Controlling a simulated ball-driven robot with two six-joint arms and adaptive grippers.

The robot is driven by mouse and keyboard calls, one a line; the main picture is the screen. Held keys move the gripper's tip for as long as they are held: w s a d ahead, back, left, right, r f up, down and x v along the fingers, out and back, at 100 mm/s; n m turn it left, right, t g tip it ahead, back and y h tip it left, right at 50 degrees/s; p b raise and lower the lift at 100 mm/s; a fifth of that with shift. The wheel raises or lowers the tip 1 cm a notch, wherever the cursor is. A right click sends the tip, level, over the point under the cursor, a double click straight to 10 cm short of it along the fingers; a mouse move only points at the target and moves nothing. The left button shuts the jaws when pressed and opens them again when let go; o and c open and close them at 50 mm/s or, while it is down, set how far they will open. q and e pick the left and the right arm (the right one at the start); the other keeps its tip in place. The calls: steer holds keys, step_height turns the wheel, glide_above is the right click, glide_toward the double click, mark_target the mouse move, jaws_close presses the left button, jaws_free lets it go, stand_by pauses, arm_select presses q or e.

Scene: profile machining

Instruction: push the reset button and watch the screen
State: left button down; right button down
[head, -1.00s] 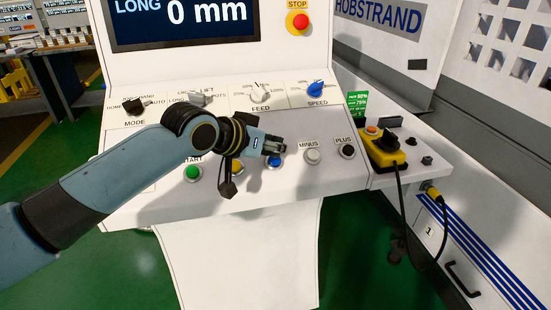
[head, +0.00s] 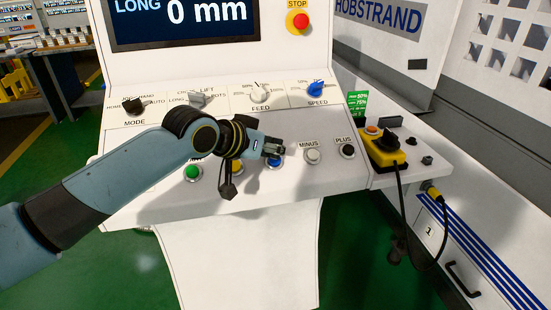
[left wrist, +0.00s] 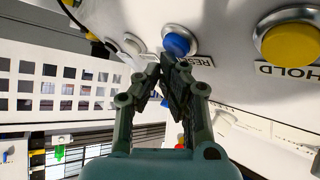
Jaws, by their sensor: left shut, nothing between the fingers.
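The blue reset button (head: 274,163) sits on the sloping white panel, partly behind my left gripper (head: 272,148). In the left wrist view, the blue button (left wrist: 177,44) has a silver ring and a partly covered label beside it. My left gripper (left wrist: 165,65) is shut and empty, with its fingertips close to the button. I cannot tell whether they touch it. The dark screen (head: 185,32) above the panel reads "LONG 0 mm" in the part I see; its top is cut off. My right gripper is not in view.
A green button (head: 193,172), a yellow button (head: 237,166), a white MINUS button (head: 312,156) and a black PLUS button (head: 347,151) flank the blue one. Knobs line the panel above. A red STOP button (head: 300,21) is beside the screen. A yellow control box (head: 385,150) stands at right.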

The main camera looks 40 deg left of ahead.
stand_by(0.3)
arm_select(q)
steer(key=shift+w+a+f, duration=0.1)
steer(key=shift+f, duration=0.25)
steer(key=shift+r, duration=0.1)
stand_by(0.3)
steer(key=shift+s+d+r+p, duration=0.15)
steer(key=shift+r+p, duration=0.2)
steer(key=shift+p, duration=0.1)
steer(key=shift+s+d+r+p, duration=0.1)
steer(key=shift+r+p, duration=0.25)
steer(key=shift+p, duration=0.1)
